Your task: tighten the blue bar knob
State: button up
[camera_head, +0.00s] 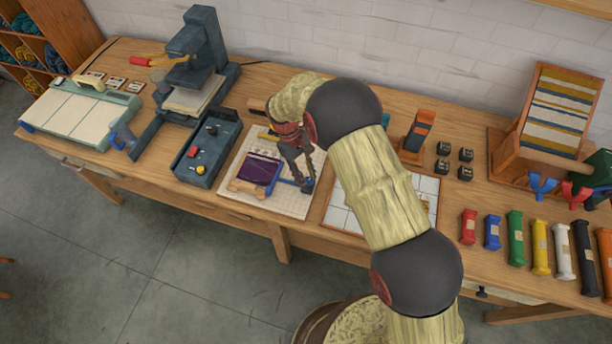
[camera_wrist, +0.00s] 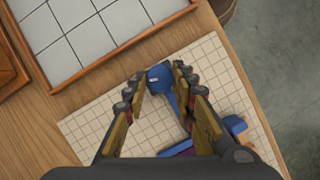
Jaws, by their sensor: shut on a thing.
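The blue bar knob (camera_wrist: 160,80) sits between my fingertips in the wrist view, at the end of a blue bar that runs down to the right. My gripper (camera_wrist: 157,82) is shut on it. In the head view my gripper (camera_head: 305,182) reaches down at the right end of a small frame holding purple cloth (camera_head: 260,169). The knob (camera_head: 307,188) shows there as a small blue patch, mostly hidden by the fingers. The frame stands on a pale gridded mat (camera_head: 291,207). I cannot tell how tight the knob is.
Small black blocks (camera_head: 465,155) sit behind the board.

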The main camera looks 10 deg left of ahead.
jog(key=m, duration=0.1)
jog(key=m+g+y, duration=0.1)
jog(key=m, duration=0.1)
jog(key=shift+w+d+m, duration=0.1)
jog(key=shift+w+m, duration=0.1)
jog(key=shift+m, duration=0.1)
jog(key=shift+m+g+y, duration=0.4)
jog(key=shift+m+y, duration=0.3)
jog(key=shift+m, duration=1.2)
jog(key=shift+d, duration=0.1)
jog(key=o, duration=1.1)
jog(key=shift+o, duration=0.2)
jog(key=v, duration=1.2)
